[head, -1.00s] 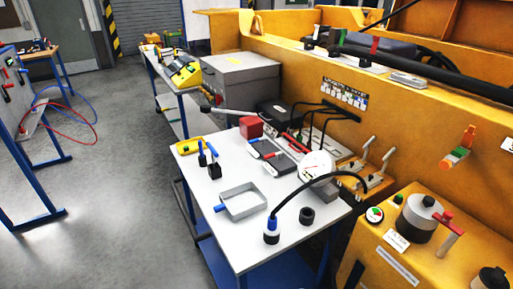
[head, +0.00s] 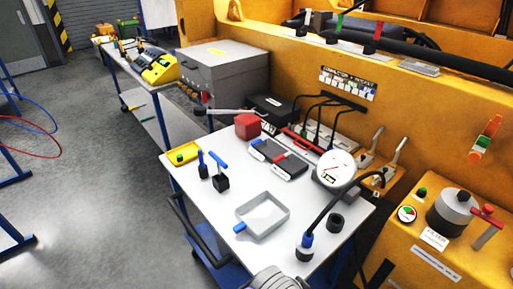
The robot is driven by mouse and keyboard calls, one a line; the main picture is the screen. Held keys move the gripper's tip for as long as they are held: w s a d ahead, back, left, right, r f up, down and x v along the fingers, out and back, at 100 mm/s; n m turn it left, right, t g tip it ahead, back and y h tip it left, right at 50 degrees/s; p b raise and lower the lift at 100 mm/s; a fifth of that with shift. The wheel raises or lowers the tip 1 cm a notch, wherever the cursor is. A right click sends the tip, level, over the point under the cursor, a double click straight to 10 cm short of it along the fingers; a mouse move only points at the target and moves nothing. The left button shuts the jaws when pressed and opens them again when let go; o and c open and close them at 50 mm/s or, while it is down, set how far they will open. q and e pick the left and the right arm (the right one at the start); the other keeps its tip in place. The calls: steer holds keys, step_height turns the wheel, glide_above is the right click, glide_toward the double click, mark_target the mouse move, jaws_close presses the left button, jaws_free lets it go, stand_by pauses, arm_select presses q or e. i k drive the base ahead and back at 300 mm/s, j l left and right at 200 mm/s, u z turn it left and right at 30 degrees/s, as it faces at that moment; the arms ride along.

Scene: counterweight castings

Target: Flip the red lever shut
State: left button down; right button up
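Two red-handled levers show in the head view, and I cannot tell which one the task means. One red lever (head: 378,31) stands upright at the top, on the yellow machine's ledge, in a row with a green lever (head: 339,22) and a white lever (head: 308,18). The other red handle (head: 488,211) sits on a tilted grey stem on the yellow cabinet at the right, beside a grey round cap (head: 455,210).
A white-topped table (head: 215,220) stands in front, holding a grey tray (head: 263,215), a round gauge (head: 335,168), a red block (head: 247,126) and a black cable. Two pale toggle levers (head: 385,155) sit behind it. A grey cabinet (head: 222,75) stands farther back.

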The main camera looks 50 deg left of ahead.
mark_target(287, 155)
steer(key=k+j, duration=0.1)
steer(key=j, duration=0.35)
steer(key=k+j, duration=0.1)
steer(key=j, duration=0.35)
steer(key=k+j, duration=0.1)
steer(key=j, duration=0.35)
steer(key=k+j, duration=0.1)
steer(key=j, duration=0.35)
steer(key=k+j, duration=0.1)
steer(key=j, duration=0.35)
steer(key=k+j, duration=0.1)
steer(key=j, duration=0.4)
steer(key=k+j, duration=0.1)
steer(key=j, duration=0.35)
